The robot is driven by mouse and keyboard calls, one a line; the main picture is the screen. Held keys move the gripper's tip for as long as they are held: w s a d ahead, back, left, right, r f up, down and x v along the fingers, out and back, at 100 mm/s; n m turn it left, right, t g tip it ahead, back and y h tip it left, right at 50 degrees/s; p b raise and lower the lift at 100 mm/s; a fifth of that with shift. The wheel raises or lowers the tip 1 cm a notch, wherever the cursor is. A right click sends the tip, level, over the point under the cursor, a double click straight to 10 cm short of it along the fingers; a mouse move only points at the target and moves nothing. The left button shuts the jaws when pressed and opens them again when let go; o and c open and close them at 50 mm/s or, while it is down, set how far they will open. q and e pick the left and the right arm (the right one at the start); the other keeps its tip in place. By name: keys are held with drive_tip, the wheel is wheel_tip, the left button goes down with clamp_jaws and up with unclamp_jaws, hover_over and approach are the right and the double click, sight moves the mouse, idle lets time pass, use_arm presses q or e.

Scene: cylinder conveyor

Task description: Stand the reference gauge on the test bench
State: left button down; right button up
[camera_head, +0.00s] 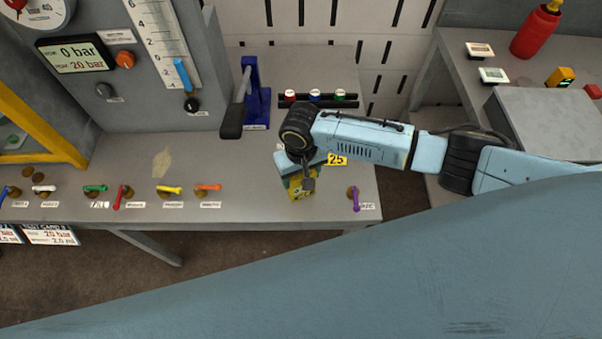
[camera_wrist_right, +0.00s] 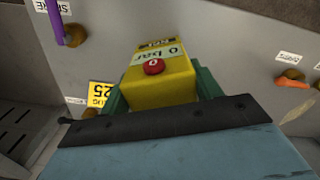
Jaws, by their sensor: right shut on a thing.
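The reference gauge is a yellow block (camera_wrist_right: 160,78) with a red button and a "0 bar" label in the right wrist view. My right gripper (camera_wrist_right: 158,95) is shut on it, its green fingers on both sides of the block. In the head view the gauge (camera_head: 299,189) shows below my right gripper (camera_head: 305,180), partly covered by the wrist. It is over the front part of the grey test bench (camera_head: 235,165); I cannot tell whether it touches the bench top. My left gripper is not in view.
A purple lever (camera_head: 355,197) stands just right of the gauge, and an orange lever (camera_head: 208,187) is to its left. A blue hand pump (camera_head: 256,100) stands behind. A yellow "25" label (camera_head: 337,159) is beside the wrist. The bench's left middle is mostly clear.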

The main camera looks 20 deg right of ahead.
drive_tip(key=shift+r, duration=0.1)
drive_tip(key=o, duration=1.4)
wheel_tip(320, 180, up, 12)
drive_tip(key=shift+p, duration=0.8)
